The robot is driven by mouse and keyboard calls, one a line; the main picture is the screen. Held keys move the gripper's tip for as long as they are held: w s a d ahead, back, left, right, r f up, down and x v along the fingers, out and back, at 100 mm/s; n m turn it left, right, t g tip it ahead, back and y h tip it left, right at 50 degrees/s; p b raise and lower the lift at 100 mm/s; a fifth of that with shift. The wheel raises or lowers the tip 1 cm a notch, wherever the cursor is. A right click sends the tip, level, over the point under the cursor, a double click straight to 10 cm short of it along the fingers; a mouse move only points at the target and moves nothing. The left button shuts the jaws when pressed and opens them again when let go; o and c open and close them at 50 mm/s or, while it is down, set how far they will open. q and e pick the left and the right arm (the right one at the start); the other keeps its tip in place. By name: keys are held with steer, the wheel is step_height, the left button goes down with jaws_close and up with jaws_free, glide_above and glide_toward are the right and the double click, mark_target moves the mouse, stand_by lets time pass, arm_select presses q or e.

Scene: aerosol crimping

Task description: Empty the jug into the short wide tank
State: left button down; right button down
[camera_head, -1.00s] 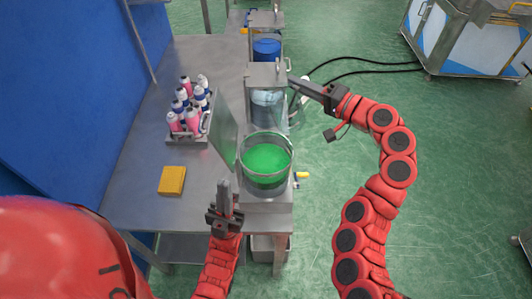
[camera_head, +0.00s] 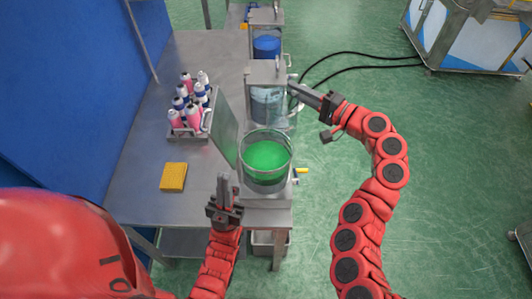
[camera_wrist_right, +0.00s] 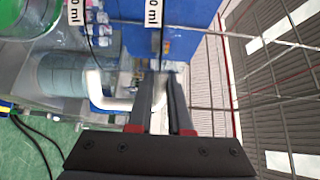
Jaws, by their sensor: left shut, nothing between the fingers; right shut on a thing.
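The short wide tank (camera_head: 267,179) is a clear round vessel with green liquid, on a metal stand at the table's right edge. My right gripper (camera_head: 292,82) is beyond it, beside a taller tank, and is shut on the jug's white handle (camera_wrist_right: 103,100). The jug is see-through and hard to make out in the head view; in the right wrist view its "ml" marks show at the top. How full it is cannot be told. The fingers also show in the right wrist view (camera_wrist_right: 165,90). My left gripper (camera_head: 224,180) is shut and empty, left of the green tank.
A taller clear tank (camera_head: 267,106) with pale liquid and a blue-filled tank (camera_head: 267,47) stand behind. A rack of cans (camera_head: 189,104) and a yellow sponge (camera_head: 173,177) are on the table.

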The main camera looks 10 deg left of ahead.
steer(key=shift+r+p, duration=1.35)
steer(key=shift+r, duration=1.2)
steer(key=shift+f, duration=0.1)
